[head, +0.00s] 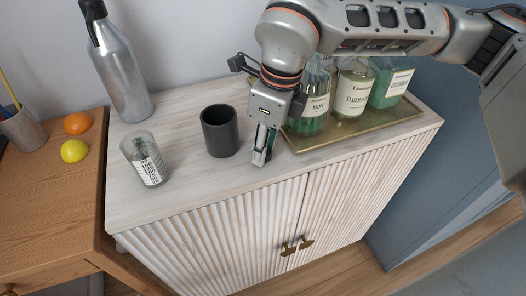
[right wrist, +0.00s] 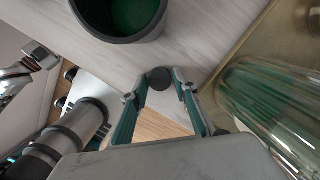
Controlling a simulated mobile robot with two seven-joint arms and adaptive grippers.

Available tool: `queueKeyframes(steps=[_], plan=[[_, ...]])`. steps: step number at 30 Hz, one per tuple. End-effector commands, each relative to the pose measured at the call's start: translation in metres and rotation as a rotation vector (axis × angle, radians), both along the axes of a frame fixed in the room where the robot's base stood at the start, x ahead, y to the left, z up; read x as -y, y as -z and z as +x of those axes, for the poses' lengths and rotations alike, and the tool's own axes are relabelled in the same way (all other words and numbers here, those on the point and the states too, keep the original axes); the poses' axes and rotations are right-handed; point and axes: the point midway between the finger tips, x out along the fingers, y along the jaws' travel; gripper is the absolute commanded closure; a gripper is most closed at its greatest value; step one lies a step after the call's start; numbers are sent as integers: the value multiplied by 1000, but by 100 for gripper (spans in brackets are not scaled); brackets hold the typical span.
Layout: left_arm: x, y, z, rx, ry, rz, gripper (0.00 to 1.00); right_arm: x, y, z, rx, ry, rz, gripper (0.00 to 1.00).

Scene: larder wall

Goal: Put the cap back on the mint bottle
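My right gripper (head: 264,156) points down just left of the tray, near the cabinet's front edge. In the right wrist view a small round dark cap (right wrist: 158,78) sits between its fingertips, which appear closed on both its sides. My left gripper does not show in the head view.
A dark cup (head: 220,132) stands left of the gripper, then a labelled glass jar (head: 145,160) and a metal bottle (head: 122,75). The brass tray (head: 345,137) also bears the elderflower (head: 352,92) and lime (head: 391,86) bottles.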

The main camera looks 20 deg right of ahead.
Motion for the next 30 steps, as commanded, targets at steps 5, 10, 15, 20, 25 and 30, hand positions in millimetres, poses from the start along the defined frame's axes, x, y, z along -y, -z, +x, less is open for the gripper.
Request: queueKeyframes(steps=[5, 10, 15, 20, 25, 30], plan=[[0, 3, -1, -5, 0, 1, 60, 0, 0, 0, 0, 0, 0, 85], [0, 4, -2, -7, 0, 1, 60, 0, 0, 0, 0, 0, 0, 85], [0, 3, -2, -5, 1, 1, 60, 0, -5, 0, 1, 0, 0, 85], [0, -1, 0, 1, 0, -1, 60, 0, -20, 1, 5, 1, 1, 85], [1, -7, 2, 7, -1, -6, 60, 0, -52, 1, 8, 1, 1, 85], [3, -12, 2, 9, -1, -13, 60, 0, -94, 1, 8, 1, 1, 85]])
